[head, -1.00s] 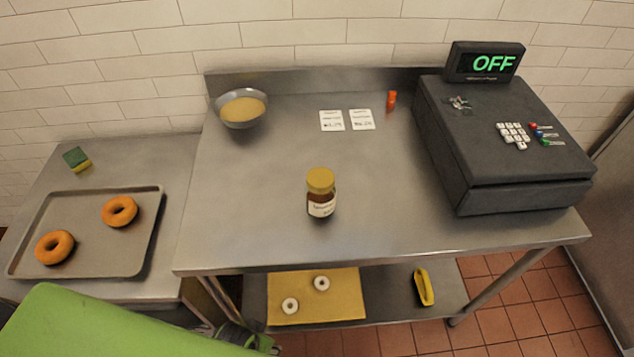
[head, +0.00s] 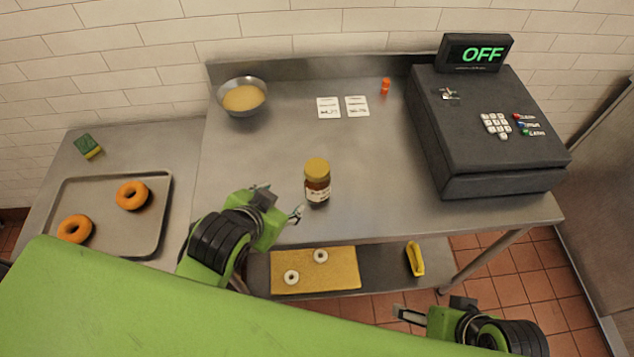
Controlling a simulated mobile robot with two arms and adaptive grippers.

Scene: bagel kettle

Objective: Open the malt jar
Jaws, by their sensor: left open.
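The malt jar (head: 317,184) is a small brown glass jar with a yellow lid (head: 317,168) and a white label. It stands upright on the steel table, near its front edge, and the lid is on. My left gripper (head: 281,202) is just left of the jar, open and empty, with its fingers pointing toward the jar and apart from it. My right gripper (head: 404,314) is low at the bottom of the head view, in front of the table. Only part of its fingers shows, and I cannot tell how far apart they are.
A metal bowl (head: 242,108) of yellow mixture stands at the back left. A black cash register (head: 490,130) fills the table's right side. Two white cards (head: 357,106) and an orange bottle (head: 385,86) lie behind the jar. A tray (head: 112,245) with two bagels is left.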

